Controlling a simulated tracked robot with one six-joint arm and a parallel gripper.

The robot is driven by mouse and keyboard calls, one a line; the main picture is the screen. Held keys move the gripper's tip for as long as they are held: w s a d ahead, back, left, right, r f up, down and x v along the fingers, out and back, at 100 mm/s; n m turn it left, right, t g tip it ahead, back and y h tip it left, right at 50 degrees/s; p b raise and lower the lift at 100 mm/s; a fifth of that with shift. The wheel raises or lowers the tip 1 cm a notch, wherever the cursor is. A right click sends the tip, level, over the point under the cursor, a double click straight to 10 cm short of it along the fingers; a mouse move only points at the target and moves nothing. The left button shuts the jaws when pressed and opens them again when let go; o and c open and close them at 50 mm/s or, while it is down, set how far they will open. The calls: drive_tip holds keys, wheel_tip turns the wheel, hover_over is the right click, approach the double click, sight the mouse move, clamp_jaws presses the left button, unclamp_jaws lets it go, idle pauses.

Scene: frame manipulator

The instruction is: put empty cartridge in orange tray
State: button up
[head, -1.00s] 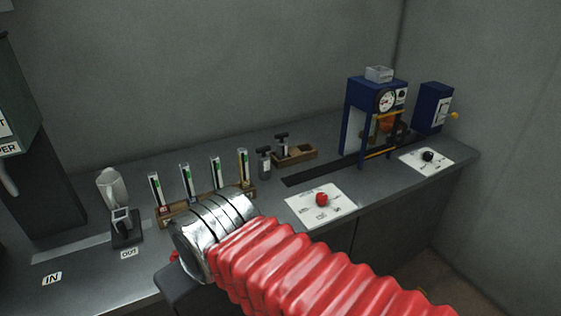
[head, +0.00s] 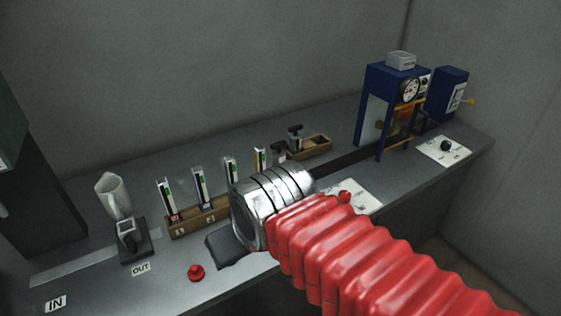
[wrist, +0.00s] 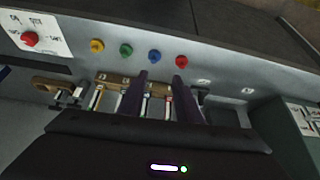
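Several slim cartridges with pale faces and coloured ends (head: 202,188) stand upright in a wooden rack (head: 215,217) on the bench; I cannot tell which is empty. In the wrist view the rack (wrist: 112,79) lies beyond my fingers. My gripper (wrist: 161,75) has its two dark fingers apart, and nothing is clearly held between them. In the head view the silver cuff and red sleeve of my arm hide most of the gripper and the right end of the rack. No clearly orange tray shows; a brown open tray (head: 318,147) sits behind, and something orange (head: 404,121) is inside the blue machine.
A red knob (head: 196,272) is at the front edge. The blue gauge machine (head: 375,105) stands at right. Coloured knobs (wrist: 126,49) line the front in the wrist view.

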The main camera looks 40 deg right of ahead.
drive_tip(key=shift+o, duration=2.3)
drive_tip(key=shift+w+d+r, duration=0.2)
drive_tip(key=shift+w+r, duration=0.15)
drive_tip(key=shift+w, duration=0.15)
drive_tip(key=o, duration=0.3)
drive_tip(key=w+d+r, duration=0.4)
drive_tip(key=w+d, duration=0.2)
drive_tip(key=w, duration=0.4)
drive_tip(key=shift+r+g, duration=0.3)
drive_tip(key=shift+r, duration=0.05)
drive_tip(key=w+d+f, duration=0.2)
drive_tip(key=w+d, duration=0.7)
drive_tip(key=d, duration=0.4)
drive_tip(key=w+d+f, duration=0.2)
drive_tip(key=w+d, duration=0.8)
drive_tip(key=d, duration=0.3)
drive_tip(key=shift+w+m, duration=0.2)
drive_tip(key=shift+m, duration=0.2)
drive_tip(key=shift+g, duration=0.3)
